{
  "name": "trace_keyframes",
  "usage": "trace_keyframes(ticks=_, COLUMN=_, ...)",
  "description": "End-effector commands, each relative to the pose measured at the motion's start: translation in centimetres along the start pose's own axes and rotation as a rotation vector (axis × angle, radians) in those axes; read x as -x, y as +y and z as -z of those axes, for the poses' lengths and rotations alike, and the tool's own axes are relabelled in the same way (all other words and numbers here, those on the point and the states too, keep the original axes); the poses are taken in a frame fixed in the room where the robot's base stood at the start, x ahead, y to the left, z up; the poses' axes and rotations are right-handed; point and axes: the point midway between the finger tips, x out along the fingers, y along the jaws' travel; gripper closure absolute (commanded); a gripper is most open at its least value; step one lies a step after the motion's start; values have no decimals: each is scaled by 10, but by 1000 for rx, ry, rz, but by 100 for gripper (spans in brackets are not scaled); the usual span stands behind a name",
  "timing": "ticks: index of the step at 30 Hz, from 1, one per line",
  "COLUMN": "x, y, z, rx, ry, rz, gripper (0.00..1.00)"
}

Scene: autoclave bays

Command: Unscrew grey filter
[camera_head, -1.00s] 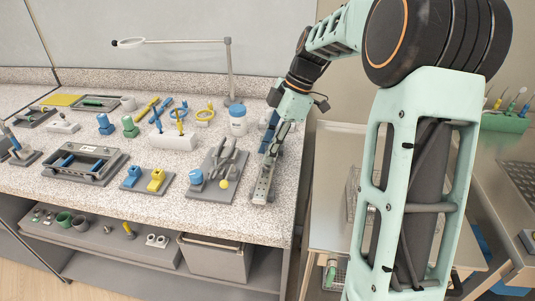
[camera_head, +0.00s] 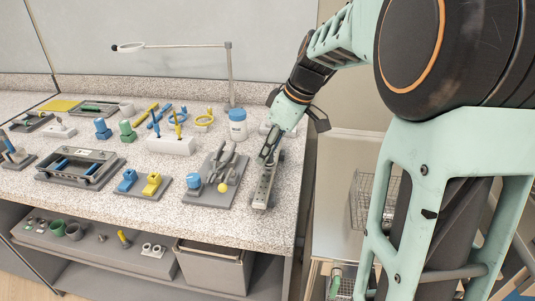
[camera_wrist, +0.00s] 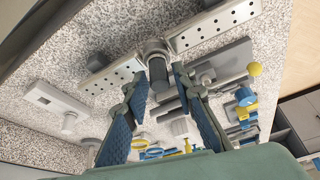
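In the wrist view, a grey round filter (camera_wrist: 157,68) shows between my two blue-padded fingers. It sits at a round fitting between two perforated grey plates (camera_wrist: 222,17). My gripper (camera_wrist: 155,84) is open, with its fingers on either side of the filter's line; I cannot tell if either touches it. In the head view, my gripper (camera_head: 270,155) points down at the perforated grey strip (camera_head: 263,188) near the bench's right end. There the filter is hidden behind the gripper.
Left of the strip stands a dark tray (camera_head: 210,194) with grey tools, a blue knob and a yellow ball. A blue-lidded jar (camera_head: 237,127) and a lamp stand (camera_head: 230,75) are behind. A white box (camera_wrist: 57,102) lies near the strip.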

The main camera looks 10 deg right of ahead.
Motion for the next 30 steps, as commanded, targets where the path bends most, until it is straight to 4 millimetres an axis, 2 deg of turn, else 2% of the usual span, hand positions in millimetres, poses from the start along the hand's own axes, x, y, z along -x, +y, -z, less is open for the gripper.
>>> trace_keyframes(ticks=6, x=-1, y=0, z=0, rx=-169, ry=0, rz=-71, gripper=76)
trace_keyframes(ticks=13, x=-1, y=0, z=0, rx=-252, ry=-1, rz=-105, gripper=76)
trace_keyframes(ticks=21, x=0, y=1, z=0, rx=-447, ry=-1, rz=-185, gripper=76)
trace_keyframes(ticks=30, x=0, y=2, z=0, rx=-482, ry=0, rz=-200, gripper=76)
